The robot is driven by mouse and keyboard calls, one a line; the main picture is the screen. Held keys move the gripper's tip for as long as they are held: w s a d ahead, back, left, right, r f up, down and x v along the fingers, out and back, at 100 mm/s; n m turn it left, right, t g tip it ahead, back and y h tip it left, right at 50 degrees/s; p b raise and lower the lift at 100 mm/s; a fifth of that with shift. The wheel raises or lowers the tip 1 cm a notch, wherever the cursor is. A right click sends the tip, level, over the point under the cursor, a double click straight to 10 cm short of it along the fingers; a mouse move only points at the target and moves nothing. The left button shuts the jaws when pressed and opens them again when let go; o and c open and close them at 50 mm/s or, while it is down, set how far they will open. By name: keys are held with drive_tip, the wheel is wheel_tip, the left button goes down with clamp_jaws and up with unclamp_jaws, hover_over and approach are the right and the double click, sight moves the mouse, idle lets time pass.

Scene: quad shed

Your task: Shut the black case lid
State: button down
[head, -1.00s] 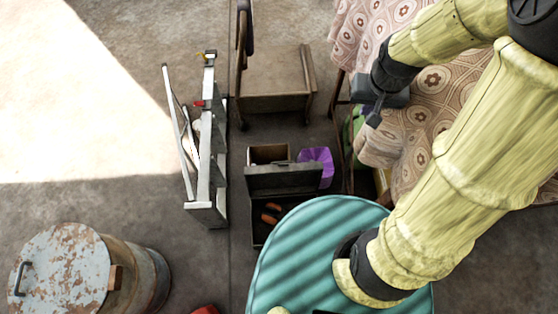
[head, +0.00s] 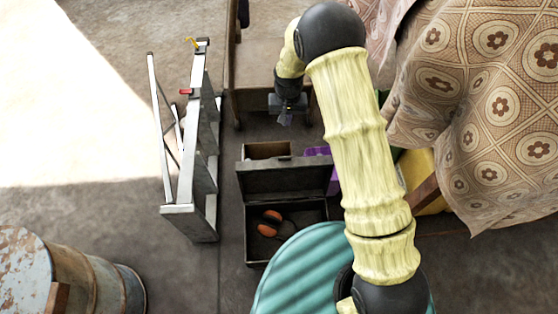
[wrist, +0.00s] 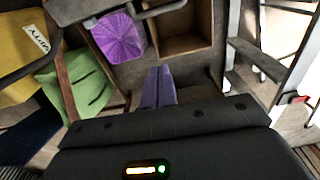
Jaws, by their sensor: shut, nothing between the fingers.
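The black case (head: 252,238) stands open on the floor in the head view, with orange ear defenders (head: 270,222) inside. Its lid (head: 285,180) is raised at the far side of the case. My gripper (head: 286,118) is beyond the lid, apart from it in the picture, and points downward. In the wrist view my gripper's purplish fingers (wrist: 157,86) are together with nothing between them. A dark edge at the top of the wrist view may be part of the case, but I cannot tell.
An open wooden box (head: 266,151) and a purple tub (head: 318,152) lie just behind the lid. A folding ladder (head: 205,175) stands left, a rusty drum (head: 75,270) at lower left. A cloth-covered table (head: 480,110) is right, with a yellow item (head: 420,170) below.

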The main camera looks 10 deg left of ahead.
wheel_tip(320, 180, down, 6)
drive_tip(key=a+b, duration=0.1)
drive_tip(key=a, duration=0.1)
drive_tip(key=shift+a, duration=0.4)
drive_tip(key=s+f+b, duration=0.3)
drive_tip(key=f+b, duration=0.1)
drive_tip(key=f, duration=0.4)
drive_tip(key=shift+s+d+f+b, duration=0.15)
drive_tip(key=shift+d+f+b, duration=0.15)
drive_tip(key=shift+d+f, duration=0.15)
drive_tip(key=shift+r, duration=0.15)
